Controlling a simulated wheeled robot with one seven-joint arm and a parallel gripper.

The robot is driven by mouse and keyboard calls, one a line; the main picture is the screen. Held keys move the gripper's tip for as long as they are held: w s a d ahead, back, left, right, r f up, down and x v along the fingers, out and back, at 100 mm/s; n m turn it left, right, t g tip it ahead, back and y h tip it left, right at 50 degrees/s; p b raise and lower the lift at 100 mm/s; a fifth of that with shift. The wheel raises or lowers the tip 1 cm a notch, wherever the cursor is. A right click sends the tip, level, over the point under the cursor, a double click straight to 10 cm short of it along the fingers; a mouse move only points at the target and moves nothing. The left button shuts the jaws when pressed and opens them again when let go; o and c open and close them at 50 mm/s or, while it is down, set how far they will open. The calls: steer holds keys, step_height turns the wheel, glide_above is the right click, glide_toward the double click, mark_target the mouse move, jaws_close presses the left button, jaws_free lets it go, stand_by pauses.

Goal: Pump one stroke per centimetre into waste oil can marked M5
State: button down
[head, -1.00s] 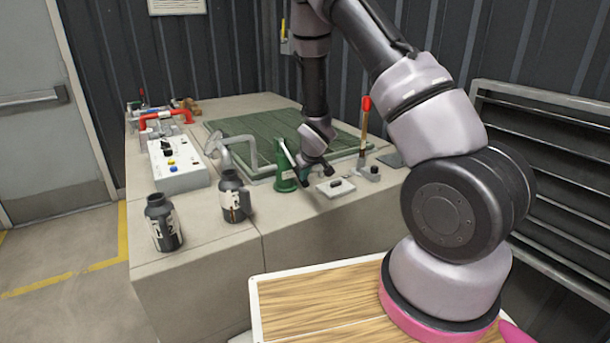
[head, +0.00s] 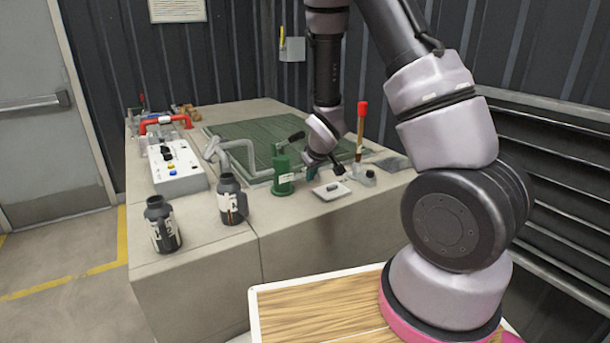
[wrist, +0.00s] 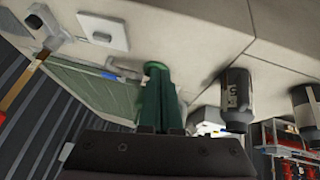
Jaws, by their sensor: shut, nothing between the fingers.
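My gripper (head: 314,171) is just right of the pump, low over the bench, shut and empty. Two dark cans with white labels, a left one (head: 162,224) and a right one (head: 232,199), stand at the front left.
A white plate with a dark knob (head: 332,191) lies at the bench's front. A red-topped wooden lever (head: 361,128) stands right of my gripper. A white control box (head: 179,178), a grey bent pipe (head: 240,148) and a red pipe (head: 163,121) are on the left.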

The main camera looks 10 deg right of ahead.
steer(key=shift+s+d+r, duration=0.1)
steer(key=shift+s+r, duration=0.1)
steer(key=shift+s, duration=0.35)
steer(key=shift+s+d+r, duration=0.1)
steer(key=shift+s+r, duration=0.05)
steer(key=shift+s, duration=0.35)
steer(key=shift+w, duration=0.1)
